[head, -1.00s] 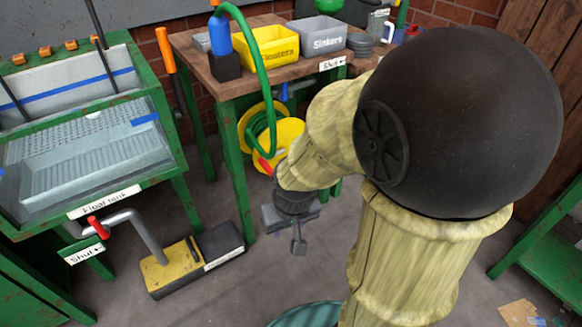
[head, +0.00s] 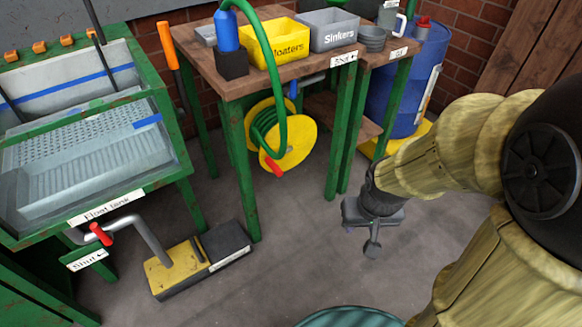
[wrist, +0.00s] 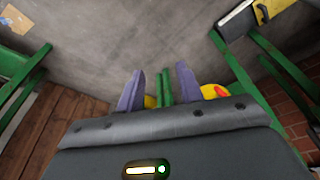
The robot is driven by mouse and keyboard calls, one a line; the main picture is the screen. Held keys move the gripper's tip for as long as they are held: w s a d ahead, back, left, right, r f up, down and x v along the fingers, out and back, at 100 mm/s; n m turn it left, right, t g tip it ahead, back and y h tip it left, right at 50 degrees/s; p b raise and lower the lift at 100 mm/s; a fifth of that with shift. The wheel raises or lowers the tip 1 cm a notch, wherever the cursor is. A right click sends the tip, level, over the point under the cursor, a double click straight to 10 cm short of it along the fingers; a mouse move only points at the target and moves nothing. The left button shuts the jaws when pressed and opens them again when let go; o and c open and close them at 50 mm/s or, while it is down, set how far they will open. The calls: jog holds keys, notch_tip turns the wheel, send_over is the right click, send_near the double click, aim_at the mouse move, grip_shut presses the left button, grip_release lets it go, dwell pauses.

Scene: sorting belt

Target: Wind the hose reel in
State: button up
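The hose reel (head: 297,143) is a yellow drum with green hose (head: 262,130) wound on it, mounted under the wooden workbench. Its red crank knob (head: 273,166) points down at the lower left of the drum. In the wrist view, a yellow and red patch (wrist: 216,91), which looks like the reel and its knob, lies just right of the fingers. My gripper (head: 372,250) hangs over the floor to the right of the reel and apart from it. In the wrist view its two fingers (wrist: 160,88) stand apart with nothing held between them.
Green bench legs (head: 344,130) stand between the reel and my gripper. A blue barrel (head: 412,85) stands behind on a yellow base. The float tank (head: 85,165) and a yellow-black pedal box (head: 180,268) are at left. The middle floor is clear.

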jog(key=shift+d, duration=0.1)
jog(key=shift+o, duration=0.2)
jog(key=shift+o, duration=1)
jog(key=w+a+f+n+t+y+b, duration=0.1)
jog(key=w+f+n+t+b, duration=0.15)
jog(key=w+f, duration=0.55)
jog(key=w+a+f+n+t+y+b, duration=0.15)
jog(key=w+f+t, duration=0.25)
jog(key=w, duration=0.7)
jog(key=w+a+f+n+t+y+b, duration=0.2)
jog(key=a+f+t+y, duration=0.1)
jog(key=a+f, duration=0.1)
jog(key=w+a+f+n+t+y+b, duration=0.2)
jog(key=a+f+n+t+y+b, duration=0.1)
jog(key=f, duration=0.4)
jog(key=shift+w+a+y, duration=0.25)
jog(key=shift+a+y, duration=0.5)
jog(key=shift+w+a, duration=0.1)
